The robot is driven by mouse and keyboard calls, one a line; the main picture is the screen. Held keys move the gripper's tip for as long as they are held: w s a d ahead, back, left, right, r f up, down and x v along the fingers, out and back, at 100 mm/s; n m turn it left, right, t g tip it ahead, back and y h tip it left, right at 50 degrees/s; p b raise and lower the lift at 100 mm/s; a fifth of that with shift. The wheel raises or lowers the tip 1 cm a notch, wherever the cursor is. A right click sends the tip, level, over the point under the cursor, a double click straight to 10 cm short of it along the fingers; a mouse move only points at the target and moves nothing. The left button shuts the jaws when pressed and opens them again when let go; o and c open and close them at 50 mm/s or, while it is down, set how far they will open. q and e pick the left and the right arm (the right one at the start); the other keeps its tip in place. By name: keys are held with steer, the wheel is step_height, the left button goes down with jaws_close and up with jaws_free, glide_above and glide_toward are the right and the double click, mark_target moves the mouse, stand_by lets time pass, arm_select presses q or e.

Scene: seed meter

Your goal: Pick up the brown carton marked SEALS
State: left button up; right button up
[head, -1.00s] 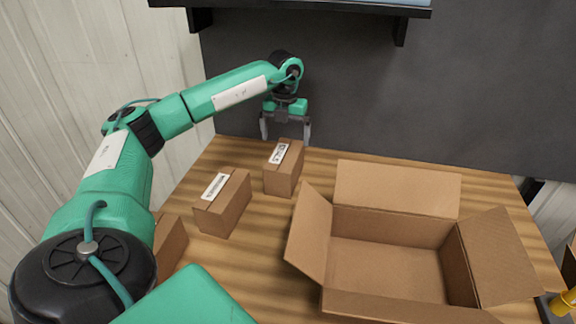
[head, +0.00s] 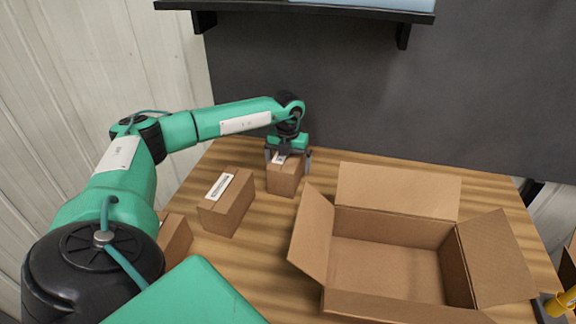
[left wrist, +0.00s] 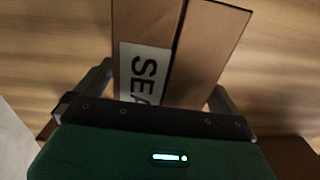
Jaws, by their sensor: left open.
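The brown carton marked SEALS (head: 285,180) stands on the wooden table at the back, left of the big open box. In the left wrist view the carton (left wrist: 210,40) shows a white label with the letters "SEA"; the rest is hidden by my gripper. My left gripper (head: 288,160) is open, pointing down, with one finger on each side of the carton's top. In the left wrist view the fingers (left wrist: 161,92) straddle the carton; I cannot tell whether they touch it. My right gripper is not in view.
A second labelled carton (head: 227,203) stands nearer on the left, and a third (head: 174,241) is partly hidden by my left arm. A large open box (head: 397,232) stands on the right. A dark wall and a shelf (head: 300,8) are behind.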

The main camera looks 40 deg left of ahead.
arm_select(q)
steer(key=shift+r, duration=0.1)
steer(key=c, duration=1.4)
